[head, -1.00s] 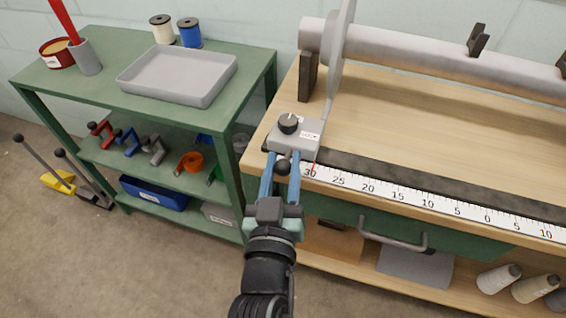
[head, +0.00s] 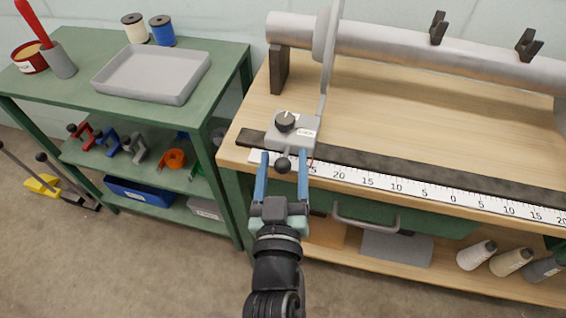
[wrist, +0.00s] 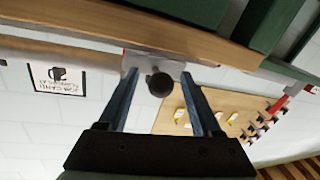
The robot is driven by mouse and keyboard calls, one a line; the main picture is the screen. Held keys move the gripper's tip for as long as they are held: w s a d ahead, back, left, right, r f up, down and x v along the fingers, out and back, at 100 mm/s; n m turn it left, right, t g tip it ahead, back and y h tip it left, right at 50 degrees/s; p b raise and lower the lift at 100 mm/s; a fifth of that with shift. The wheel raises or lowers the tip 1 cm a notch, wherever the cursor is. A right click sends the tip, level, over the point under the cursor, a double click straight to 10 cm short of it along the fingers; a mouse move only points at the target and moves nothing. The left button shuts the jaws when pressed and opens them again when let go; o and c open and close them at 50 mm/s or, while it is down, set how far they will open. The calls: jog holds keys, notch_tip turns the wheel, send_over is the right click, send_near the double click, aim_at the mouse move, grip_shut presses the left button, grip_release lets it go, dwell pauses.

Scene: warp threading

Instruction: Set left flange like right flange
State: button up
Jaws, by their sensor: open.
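The left flange (head: 325,45) is a thin grey disc on the beam, joined to a grey carriage block (head: 292,132) on the dark rail. The block carries a black dial (head: 285,121) on top and a black ball knob (head: 283,165) in front. Its red pointer is near 25 on the white scale (head: 400,186). My gripper (head: 283,155) is open, with one blue finger on each side of the ball knob and gaps visible. The wrist view shows the knob (wrist: 160,84) between the parted fingers (wrist: 159,74).
The silver beam (head: 400,42) runs along the back of the wooden bench (head: 400,115). A drawer handle (head: 365,222) sticks out below the scale. A green shelf with a grey tray (head: 150,75) stands at left. Thread cones (head: 477,254) lie on the lower shelf.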

jog(key=shift+s, duration=0.1)
jog(key=s+a, duration=0.1)
jog(key=s, duration=1.1)
jog(key=shift+s+a+b, duration=0.25)
jog(key=shift+s+b, duration=0.1)
jog(key=shift+b, duration=0.05)
